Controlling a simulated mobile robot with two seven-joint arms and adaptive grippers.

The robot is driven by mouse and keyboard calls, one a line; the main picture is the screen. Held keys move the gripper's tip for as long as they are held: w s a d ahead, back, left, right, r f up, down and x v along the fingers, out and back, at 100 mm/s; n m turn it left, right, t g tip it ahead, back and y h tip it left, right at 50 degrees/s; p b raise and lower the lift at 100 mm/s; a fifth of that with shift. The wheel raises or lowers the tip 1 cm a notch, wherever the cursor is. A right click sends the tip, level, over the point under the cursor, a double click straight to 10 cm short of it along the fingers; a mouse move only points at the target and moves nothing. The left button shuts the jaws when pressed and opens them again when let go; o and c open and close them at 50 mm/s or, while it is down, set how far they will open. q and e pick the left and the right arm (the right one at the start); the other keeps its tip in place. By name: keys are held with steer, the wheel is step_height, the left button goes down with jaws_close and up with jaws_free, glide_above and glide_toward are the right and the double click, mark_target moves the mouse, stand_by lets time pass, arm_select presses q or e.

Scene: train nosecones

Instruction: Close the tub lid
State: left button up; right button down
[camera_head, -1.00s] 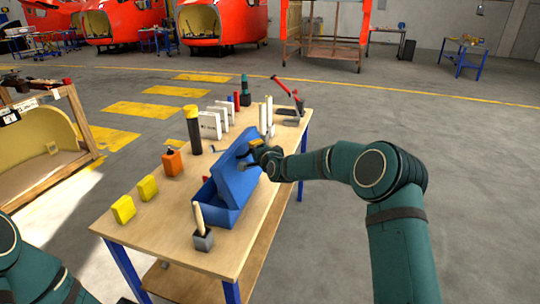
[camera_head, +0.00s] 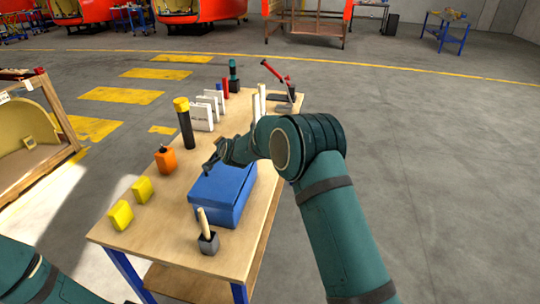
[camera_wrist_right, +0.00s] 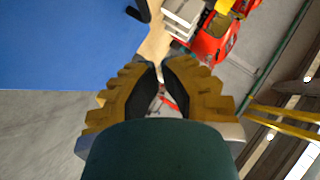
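The blue tub (camera_head: 222,217) stands on the wooden table. Its blue lid (camera_head: 222,185) now lies down over the tub and looks flat or nearly so; I cannot tell whether the rim is fully seated. My right gripper (camera_head: 209,163) is at the lid's far left edge, close to or touching it. In the right wrist view the gripper's fingertips (camera_wrist_right: 161,66) are nearly together with nothing held between them, and a broad blue surface (camera_wrist_right: 65,40) lies beside them. My left arm shows only at the bottom left; its gripper is out of view.
A brush in a dark holder (camera_head: 208,241) stands in front of the tub. White boxes (camera_head: 203,115) are farther back.

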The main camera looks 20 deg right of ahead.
mark_target(215, 168)
steer(key=shift+w+a+f+b, duration=0.3)
steer(key=shift+w+a+f, duration=0.05)
steer(key=shift+a+f, duration=0.25)
steer(key=shift+w+a+f+b, duration=0.25)
steer(key=shift+w+a+f, duration=0.15)
steer(key=shift+a, duration=0.2)
steer(key=shift+w+a+f+b, duration=0.25)
steer(key=shift+a+f, duration=0.15)
steer(key=shift+f, duration=0.1)
steer(key=shift+w+a+f+b, duration=0.2)
steer(key=shift+w+a+f, duration=0.05)
steer(key=shift+a+f, duration=0.2)
